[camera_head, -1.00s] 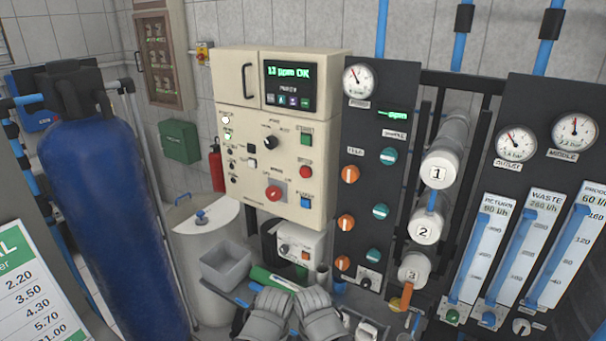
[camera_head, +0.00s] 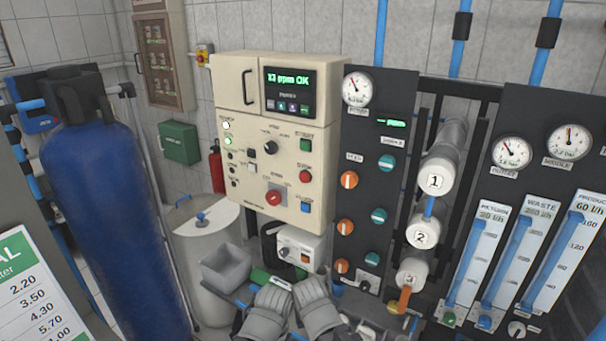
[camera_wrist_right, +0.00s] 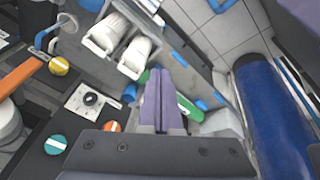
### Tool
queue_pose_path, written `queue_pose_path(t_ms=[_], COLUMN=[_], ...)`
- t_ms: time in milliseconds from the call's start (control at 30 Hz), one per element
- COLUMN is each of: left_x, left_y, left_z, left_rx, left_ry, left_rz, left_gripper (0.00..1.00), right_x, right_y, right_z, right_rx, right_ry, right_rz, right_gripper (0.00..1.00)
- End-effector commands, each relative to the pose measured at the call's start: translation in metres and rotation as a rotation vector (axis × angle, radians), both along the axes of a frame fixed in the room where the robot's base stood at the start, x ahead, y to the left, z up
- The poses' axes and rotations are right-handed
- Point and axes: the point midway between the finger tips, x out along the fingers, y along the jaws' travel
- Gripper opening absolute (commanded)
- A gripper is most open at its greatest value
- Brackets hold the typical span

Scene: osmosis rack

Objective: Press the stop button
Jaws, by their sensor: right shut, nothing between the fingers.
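The beige control panel (camera_head: 240,190) on the wall unit carries a red push button (camera_head: 305,176), between a green button (camera_head: 305,144) above and a blue button (camera_head: 305,207) below. The labels are too small to read, so I cannot tell for sure which is the stop button. My right gripper (camera_wrist_right: 158,98) shows only in the right wrist view, its two fingers together and empty. No panel button is clear in that view. My left gripper is not in view.
A blue tank (camera_head: 110,215) stands left. A black board (camera_head: 365,225) with orange and teal knobs is right of the panel. White numbered cylinders (camera_head: 436,175) stand farther right.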

Motion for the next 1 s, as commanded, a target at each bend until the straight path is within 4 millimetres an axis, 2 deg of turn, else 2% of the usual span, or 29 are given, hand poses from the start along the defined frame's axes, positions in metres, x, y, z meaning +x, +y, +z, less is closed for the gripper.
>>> queue_pose_path(t_ms=[33, 200, 367, 500, 700, 800, 1000], left_x=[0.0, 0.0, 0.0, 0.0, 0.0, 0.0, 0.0], left_y=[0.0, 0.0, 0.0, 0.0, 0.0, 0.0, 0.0], left_z=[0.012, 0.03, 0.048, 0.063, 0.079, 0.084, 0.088], left_rx=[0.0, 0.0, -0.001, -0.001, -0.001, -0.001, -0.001], left_ry=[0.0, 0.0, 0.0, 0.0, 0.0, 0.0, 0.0], left_rz=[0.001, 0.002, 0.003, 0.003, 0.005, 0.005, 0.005], left_gripper=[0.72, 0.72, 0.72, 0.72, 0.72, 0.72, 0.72], right_x=[0.021, 0.082, 0.131, 0.166, 0.196, 0.203, 0.208], right_y=[0.002, 0.008, 0.02, 0.035, 0.06, 0.07, 0.081], right_z=[0.017, 0.062, 0.113, 0.162, 0.223, 0.244, 0.263], right_rx=[0.015, 0.104, 0.232, 0.379, 0.593, 0.675, 0.764], right_ry=[-0.076, -0.344, -0.58, -0.763, -0.939, -0.988, -1.029], right_rz=[-0.041, -0.167, -0.247, -0.281, -0.278, -0.266, -0.248], right_gripper=[0.0, 0.0, 0.0, 0.0, 0.0, 0.0, 0.0])
